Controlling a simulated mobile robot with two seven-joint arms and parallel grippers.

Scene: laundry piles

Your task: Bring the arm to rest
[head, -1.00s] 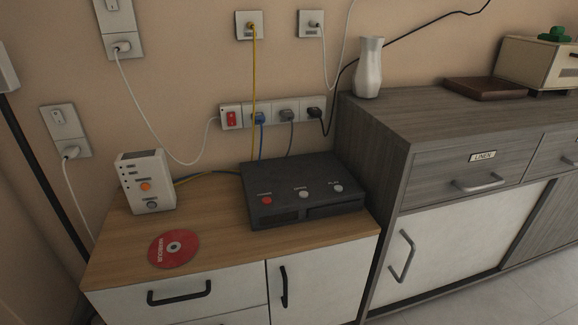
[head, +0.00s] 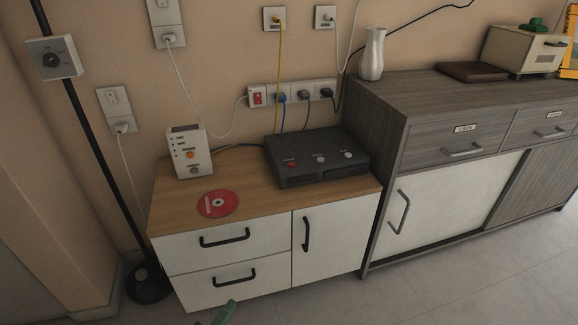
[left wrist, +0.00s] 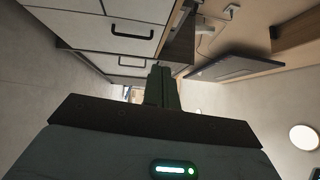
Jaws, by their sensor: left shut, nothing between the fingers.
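My left gripper shows as a small green tip (head: 226,313) at the bottom edge of the head view, in front of the low wooden-topped cabinet. In the left wrist view its two fingers (left wrist: 162,86) lie together, shut, with nothing between them. It touches nothing that I can see. The rest of the left arm is hidden below the head view. My right gripper is not in view.
The low cabinet (head: 168,211) carries a red disc (head: 218,204), a white box (head: 188,152) and a black player (head: 318,157). A grey sideboard (head: 376,106) with a white vase (head: 372,55) adjoins it. A black pole (head: 100,160) stands left. Floor (head: 440,290) at lower right is clear.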

